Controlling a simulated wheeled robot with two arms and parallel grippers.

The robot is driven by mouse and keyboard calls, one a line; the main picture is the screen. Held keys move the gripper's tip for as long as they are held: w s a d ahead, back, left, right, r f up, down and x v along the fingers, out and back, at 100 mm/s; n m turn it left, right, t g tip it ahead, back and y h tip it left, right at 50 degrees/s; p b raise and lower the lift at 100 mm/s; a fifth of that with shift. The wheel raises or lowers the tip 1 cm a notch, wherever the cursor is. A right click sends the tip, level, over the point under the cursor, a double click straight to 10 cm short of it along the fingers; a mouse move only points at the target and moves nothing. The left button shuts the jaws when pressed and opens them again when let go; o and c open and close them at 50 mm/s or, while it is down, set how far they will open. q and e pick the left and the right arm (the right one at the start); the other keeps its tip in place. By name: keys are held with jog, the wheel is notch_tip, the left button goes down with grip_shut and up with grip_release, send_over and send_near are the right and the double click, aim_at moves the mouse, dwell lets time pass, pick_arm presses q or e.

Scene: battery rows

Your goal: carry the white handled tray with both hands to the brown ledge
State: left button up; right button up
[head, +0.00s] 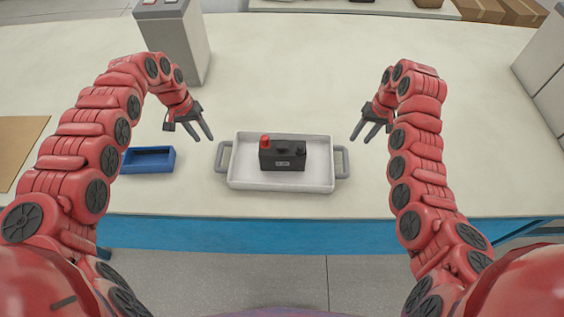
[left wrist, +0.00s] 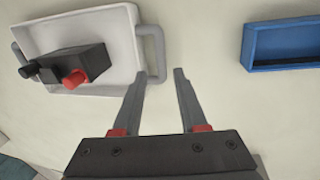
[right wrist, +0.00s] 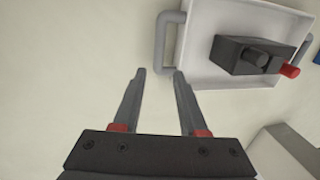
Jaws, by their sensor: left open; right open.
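The white tray (head: 240,180) with grey handles at its left and right ends lies on the pale table, near its front edge. A black battery block (head: 283,156) with a red knob sits inside it. My left gripper (head: 205,138) is open and empty, up and left of the left handle (head: 223,157); in the left wrist view that handle (left wrist: 152,50) is just beyond the fingertips. My right gripper (head: 361,134) is open and empty, above and right of the right handle (head: 342,162). In the right wrist view its fingertips (right wrist: 158,72) are close to the handle (right wrist: 163,40).
A small blue bin (head: 148,160) stands left of the tray. The brown ledge (head: 18,148) is at the far left of the table. A grey box (head: 175,40) with red-marked top stands behind my left arm. The table behind the tray is clear.

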aim_at(217, 158)
pick_arm(q)
jog(key=d+f, duration=0.1)
jog(key=f, duration=0.7)
jog(key=d+f, duration=0.1)
jog(key=f, duration=0.3)
jog(key=shift+d, duration=0.3)
pick_arm(e)
jog(key=x, duration=1.2)
jog(key=shift+d+f, duration=0.1)
jog(key=shift+f, duration=0.05)
pick_arm(q)
jog(key=shift+f, duration=0.7)
pick_arm(e)
jog(key=shift+f, duration=0.65)
pick_arm(q)
jog(key=shift+c, duration=0.4)
pick_arm(e)
jog(key=shift+c, duration=0.4)
pick_arm(q)
grip_shut()
pick_arm(e)
grip_shut()
